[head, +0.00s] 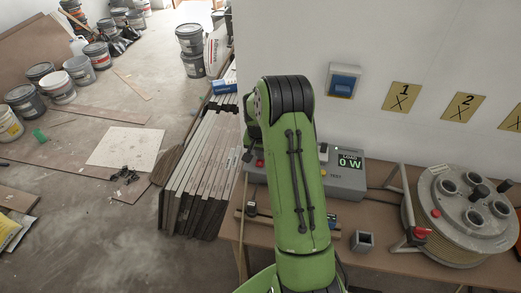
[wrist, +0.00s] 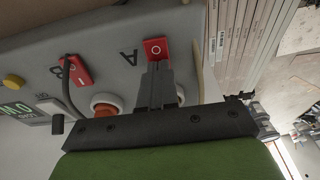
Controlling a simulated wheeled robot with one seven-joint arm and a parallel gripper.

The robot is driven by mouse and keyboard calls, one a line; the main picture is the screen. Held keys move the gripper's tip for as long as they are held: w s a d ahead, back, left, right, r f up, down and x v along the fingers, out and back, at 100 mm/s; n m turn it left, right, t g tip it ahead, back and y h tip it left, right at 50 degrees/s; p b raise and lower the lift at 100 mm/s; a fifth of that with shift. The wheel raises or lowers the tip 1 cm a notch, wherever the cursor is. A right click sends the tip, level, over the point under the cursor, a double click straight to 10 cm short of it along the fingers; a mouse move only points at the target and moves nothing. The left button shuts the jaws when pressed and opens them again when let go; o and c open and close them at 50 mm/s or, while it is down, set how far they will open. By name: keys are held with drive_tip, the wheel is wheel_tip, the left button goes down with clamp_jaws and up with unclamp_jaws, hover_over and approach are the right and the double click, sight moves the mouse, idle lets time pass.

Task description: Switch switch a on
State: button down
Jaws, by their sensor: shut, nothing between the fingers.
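Switch a is the red rocker (wrist: 155,47) beside the letter A in the wrist view; its O mark shows. My gripper (wrist: 157,67) is shut and empty, its fingertips right at the switch's lower edge in that picture. I cannot tell whether they touch it. A second red rocker (wrist: 77,70), beside the letter B, shows an I mark. Both sit on a grey control box (head: 345,181), whose display (head: 349,160) reads LOAD 0 W in the head view. There my green arm hides the gripper and part of the box.
Near the fingers are an orange round part (wrist: 105,108) and a black cable (wrist: 66,92). A yellow button (wrist: 14,82) is farther left. A cable reel (head: 458,215) stands right on the bench, and a small grey square cup (head: 362,241) in front. Boards (head: 205,165) lean at left.

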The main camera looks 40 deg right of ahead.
drive_tip(key=shift+d+f+g+y+p, duration=0.25)
drive_tip(key=shift+g+y+p, duration=0.5)
drive_tip(key=shift+p, duration=0.4)
drive_tip(key=shift+w+d+f+b, duration=0.15)
drive_tip(key=shift+w+f+b, duration=0.1)
drive_tip(key=shift+f+b, duration=0.15)
drive_tip(key=shift+s+r, duration=0.1)
drive_tip(key=shift+s, duration=0.1)
drive_tip(key=shift+s+a+y, duration=0.25)
drive_tip(key=shift+s+a, duration=0.1)
drive_tip(key=shift+a, duration=0.35)
wheel_tip(320, 180, up, 17)
drive_tip(key=d+p, duration=0.1)
drive_tip(key=shift+w, duration=0.4)
